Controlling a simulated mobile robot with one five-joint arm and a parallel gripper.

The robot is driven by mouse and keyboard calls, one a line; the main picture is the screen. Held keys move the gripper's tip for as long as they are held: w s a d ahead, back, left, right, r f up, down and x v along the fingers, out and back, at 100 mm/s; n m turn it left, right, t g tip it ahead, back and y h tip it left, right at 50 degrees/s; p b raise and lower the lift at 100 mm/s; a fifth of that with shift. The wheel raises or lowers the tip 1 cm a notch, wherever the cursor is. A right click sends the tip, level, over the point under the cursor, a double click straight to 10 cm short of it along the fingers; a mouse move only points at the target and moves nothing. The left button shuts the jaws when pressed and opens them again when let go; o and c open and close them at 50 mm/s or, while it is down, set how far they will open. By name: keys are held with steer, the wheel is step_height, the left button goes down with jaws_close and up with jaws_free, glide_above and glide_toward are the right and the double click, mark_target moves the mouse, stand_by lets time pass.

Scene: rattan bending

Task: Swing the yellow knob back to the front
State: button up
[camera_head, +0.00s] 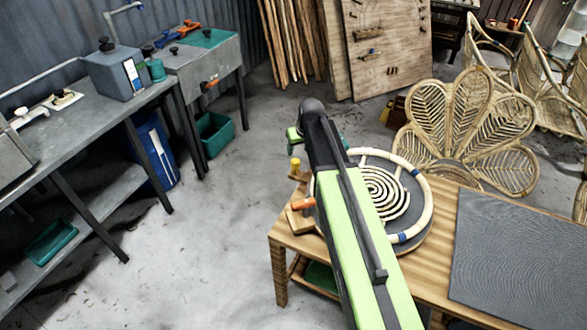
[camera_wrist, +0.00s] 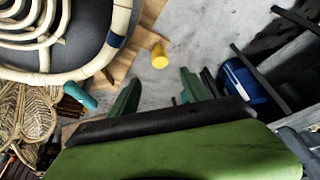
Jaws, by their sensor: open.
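The yellow knob (camera_head: 295,165) stands upright at the left corner of the wooden bench, beside the round dark plate. It also shows in the wrist view (camera_wrist: 159,56), just beyond my fingers. My gripper (camera_head: 318,138) is seen from behind, with its green fingers apart on either side of the dark wrist. In the wrist view my gripper (camera_wrist: 158,93) is open and empty, and the knob appears past the gap between the fingers, not touching them. My arm hides part of the plate and the knob's mount.
A rattan ring with a spiral (camera_head: 386,193) lies on the dark plate (camera_head: 412,242). An orange handle (camera_head: 304,204) sits on the bench's left edge. A dark mat (camera_head: 520,255) covers the bench's right part. A rattan petal chair (camera_head: 465,130) stands behind.

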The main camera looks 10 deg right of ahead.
mark_target(296, 161)
steer(key=b+x, duration=0.9)
steer(key=x, duration=0.3)
steer(key=shift+b, duration=0.3)
jaws_close()
stand_by(0.5)
